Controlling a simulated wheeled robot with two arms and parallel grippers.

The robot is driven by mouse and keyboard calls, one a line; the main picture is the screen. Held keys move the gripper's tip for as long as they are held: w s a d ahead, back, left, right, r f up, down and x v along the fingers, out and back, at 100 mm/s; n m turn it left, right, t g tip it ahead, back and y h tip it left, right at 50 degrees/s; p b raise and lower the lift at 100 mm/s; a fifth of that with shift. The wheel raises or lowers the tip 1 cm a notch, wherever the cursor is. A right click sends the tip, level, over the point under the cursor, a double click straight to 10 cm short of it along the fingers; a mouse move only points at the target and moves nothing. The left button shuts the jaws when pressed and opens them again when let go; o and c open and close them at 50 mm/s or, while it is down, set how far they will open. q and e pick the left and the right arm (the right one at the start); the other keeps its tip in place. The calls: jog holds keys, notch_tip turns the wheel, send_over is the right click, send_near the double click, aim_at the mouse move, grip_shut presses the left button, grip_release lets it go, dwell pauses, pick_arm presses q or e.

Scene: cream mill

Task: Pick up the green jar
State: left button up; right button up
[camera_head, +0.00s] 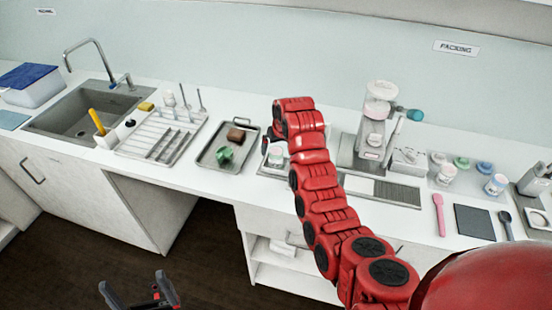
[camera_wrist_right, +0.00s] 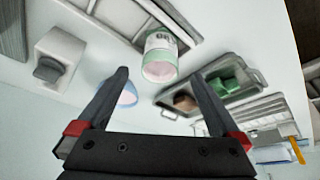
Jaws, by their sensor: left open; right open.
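The green jar (camera_wrist_right: 160,57), pale with a green band and lettering, shows in the right wrist view just beyond and between my fingertips. My left gripper (camera_head: 140,290) is open and empty, low in front of the cabinets.
A grey tray (camera_head: 209,159) with a green piece (camera_head: 224,154) and a brown block (camera_head: 236,135) lies left of the jar. A drying rack (camera_head: 160,138) and sink (camera_head: 75,118) are further left. A white machine (camera_head: 375,125) stands right of my arm.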

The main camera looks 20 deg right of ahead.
aim_at(276, 154)
jog(key=shift+p+x, duration=1.45)
jog(key=shift+x, duration=1.45)
jog(key=shift+s, duration=0.1)
jog(key=c, duration=1.5)
